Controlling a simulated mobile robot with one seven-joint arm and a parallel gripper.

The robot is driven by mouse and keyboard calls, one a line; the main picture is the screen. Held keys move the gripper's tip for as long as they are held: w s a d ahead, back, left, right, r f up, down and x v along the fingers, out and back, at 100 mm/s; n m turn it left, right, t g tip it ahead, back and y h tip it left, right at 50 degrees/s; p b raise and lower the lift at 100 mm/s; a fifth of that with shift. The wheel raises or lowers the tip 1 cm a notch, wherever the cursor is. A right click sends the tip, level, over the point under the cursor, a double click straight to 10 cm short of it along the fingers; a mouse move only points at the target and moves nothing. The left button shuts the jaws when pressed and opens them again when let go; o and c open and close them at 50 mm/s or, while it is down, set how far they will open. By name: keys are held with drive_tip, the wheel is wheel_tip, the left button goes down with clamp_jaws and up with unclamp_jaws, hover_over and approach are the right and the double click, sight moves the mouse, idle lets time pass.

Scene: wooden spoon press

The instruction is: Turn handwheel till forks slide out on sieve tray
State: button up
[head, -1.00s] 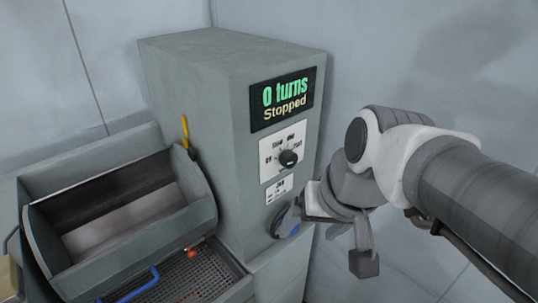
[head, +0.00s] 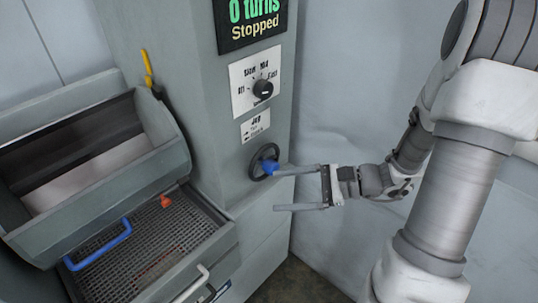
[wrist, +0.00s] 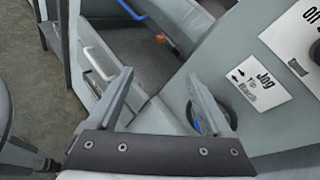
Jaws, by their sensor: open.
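The small dark handwheel (head: 257,158) with a blue knob (head: 269,167) sits low on the machine's front face, under the jog label. My gripper (head: 277,190) is open and empty, its fingers pointing left at the wheel. The upper fingertip overlaps the blue knob in the head view; I cannot tell whether they touch. In the wrist view, my gripper (wrist: 160,75) is spread and its right finger partly hides the handwheel (wrist: 222,110). The sieve tray (head: 190,235) lies below the drum, with small red bits on its mesh. I make out no forks.
The display (head: 250,22) reads 0 turns, Stopped. A selector knob (head: 263,89) is above the jog label (head: 255,124). Free floor lies right of the machine.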

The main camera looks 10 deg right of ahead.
sight(267, 164)
drive_tip(key=w+d+f+m+t+h+b, duration=0.2)
drive_tip(key=d+f+m+t+h+b, duration=0.1)
drive_tip(key=d+f+m+t, duration=0.8)
drive_tip(key=w+a+g, duration=0.1)
drive_tip(key=w+a, duration=0.8)
drive_tip(key=w, duration=0.5)
drive_tip(key=shift+a+r+m+p, duration=0.15)
drive_tip(key=shift+r+m+p, duration=0.05)
drive_tip(key=shift+m+p, duration=0.1)
clamp_jaws()
